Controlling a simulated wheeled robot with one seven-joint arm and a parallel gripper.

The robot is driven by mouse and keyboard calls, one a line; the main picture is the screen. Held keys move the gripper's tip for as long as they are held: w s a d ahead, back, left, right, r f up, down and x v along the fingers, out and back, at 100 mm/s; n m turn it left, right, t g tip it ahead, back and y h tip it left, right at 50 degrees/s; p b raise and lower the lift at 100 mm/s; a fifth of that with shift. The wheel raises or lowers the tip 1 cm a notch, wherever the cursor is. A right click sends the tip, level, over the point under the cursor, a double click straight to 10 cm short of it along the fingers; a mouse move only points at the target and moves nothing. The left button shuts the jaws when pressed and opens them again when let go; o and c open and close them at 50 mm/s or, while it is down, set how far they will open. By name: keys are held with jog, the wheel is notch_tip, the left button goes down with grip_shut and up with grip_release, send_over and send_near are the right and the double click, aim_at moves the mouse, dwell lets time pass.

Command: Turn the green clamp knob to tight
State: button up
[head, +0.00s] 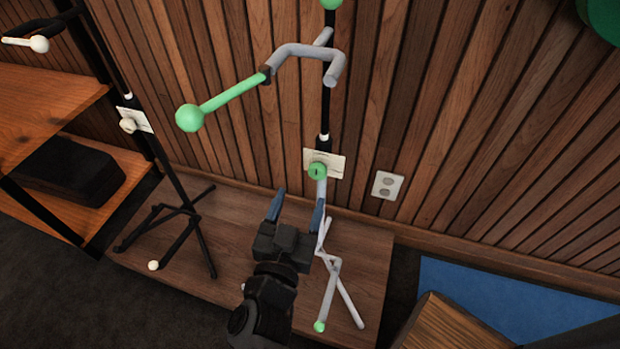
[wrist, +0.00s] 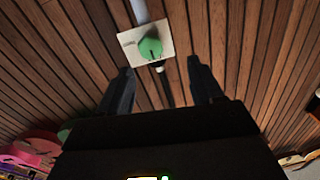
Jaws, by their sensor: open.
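The green clamp knob (head: 317,171) is round with a dark mark on its face and sits in front of a cream plate (head: 337,163) on the stand's upright. In the wrist view the knob (wrist: 151,48) shows ahead, above the gap between my fingers, with a dark line on it. The stand (head: 326,110) has a black and grey post, grey hook arms and green ends. My gripper (head: 298,202) is open and empty, below and left of the knob and apart from it. In the wrist view its two blue-grey fingers (wrist: 158,80) are spread wide.
A second, black stand (head: 168,165) with cream ends and a cream knob (head: 128,125) stands at the left. Both stands are on a low wooden platform (head: 250,215). A wooden shelf (head: 50,110) is at the far left. An outlet (head: 387,186) is on the slatted wall.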

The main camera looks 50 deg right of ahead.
aim_at(316, 175)
jog(key=shift+g, duration=0.6)
jog(key=x, duration=0.3)
jog(key=b+x, duration=0.1)
jog(key=x, duration=0.2)
jog(key=b+x, duration=0.1)
jog(key=x, duration=0.2)
jog(key=shift+s+d, duration=0.25)
jog(key=shift+d, duration=0.1)
jog(key=shift+c, duration=0.2)
jog(key=c, duration=1)
jog(key=shift+r+m+p, duration=0.25)
jog(key=shift+m+p, duration=0.45)
jog(key=shift+p, duration=0.25)
jog(key=m, duration=0.1)
jog(key=m+p, duration=0.1)
jog(key=m, duration=0.1)
jog(key=shift+f, duration=0.3)
jog(key=o, duration=1)
jog(key=shift+o, duration=0.2)
